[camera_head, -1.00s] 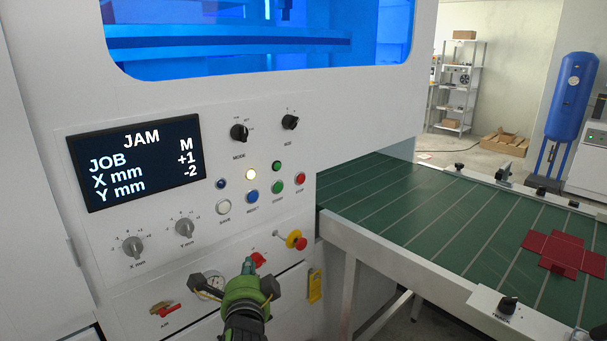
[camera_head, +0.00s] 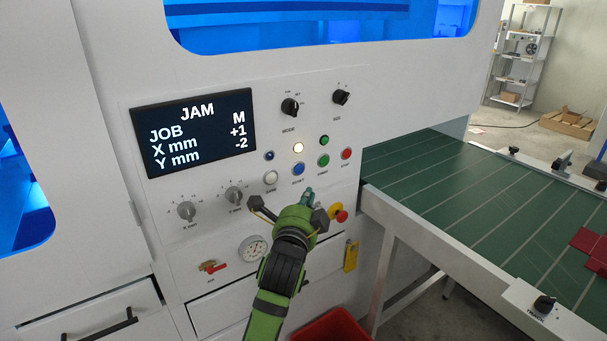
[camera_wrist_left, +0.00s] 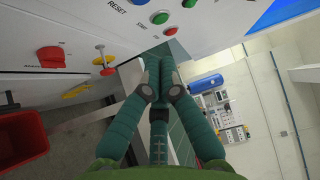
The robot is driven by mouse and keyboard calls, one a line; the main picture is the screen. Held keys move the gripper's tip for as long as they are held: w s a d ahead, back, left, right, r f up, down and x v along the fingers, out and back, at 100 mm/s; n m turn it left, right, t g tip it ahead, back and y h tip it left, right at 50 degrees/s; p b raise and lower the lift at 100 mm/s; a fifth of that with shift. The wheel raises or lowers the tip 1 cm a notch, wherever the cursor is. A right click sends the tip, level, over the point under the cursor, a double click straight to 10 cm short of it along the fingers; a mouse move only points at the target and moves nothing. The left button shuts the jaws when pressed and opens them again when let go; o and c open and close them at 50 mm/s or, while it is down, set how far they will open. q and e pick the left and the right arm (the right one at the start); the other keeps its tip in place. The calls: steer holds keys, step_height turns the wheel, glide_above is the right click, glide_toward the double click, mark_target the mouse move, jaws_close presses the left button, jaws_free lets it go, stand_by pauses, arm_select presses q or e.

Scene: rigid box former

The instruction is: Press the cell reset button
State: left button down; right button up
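The blue reset button (camera_head: 298,168) is on the white control panel (camera_head: 200,255), in the lower row between a white button (camera_head: 271,177) and a green button (camera_head: 323,160). My left gripper (camera_head: 308,193) is just below this row in the head view, apart from the reset button as far as I can tell. In the left wrist view, the left gripper's fingertips (camera_wrist_left: 154,65) are together with nothing between them. The RESET label (camera_wrist_left: 117,8) shows at that view's top edge. My right gripper is not in view.
A display (camera_head: 195,133) reads JAM. A red emergency knob (camera_head: 341,215) on yellow sits right of my left gripper. A red stop button (camera_head: 347,154) is close by. A green conveyor (camera_head: 450,180) lies to the right. A red bin (camera_head: 335,326) stands below.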

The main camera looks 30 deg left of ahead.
mark_target(301, 167)
arm_select(q)
steer(key=shift+w+a+p, duration=0.35)
steer(key=shift+w+a, duration=0.7)
steer(key=shift+w, duration=0.2)
steer(key=shift+w+a+p, duration=0.4)
steer(key=shift+w+a, duration=0.6)
steer(key=shift+w, duration=0.25)
steer(key=shift+w+a+p, duration=0.35)
steer(key=shift+w+a, duration=0.7)
steer(key=shift+w, duration=0.2)
steer(key=shift+w+a+r, duration=0.1)
steer(key=shift+w+a, duration=0.15)
steer(key=shift+a, duration=0.5)
steer(key=shift+r, duration=0.1)
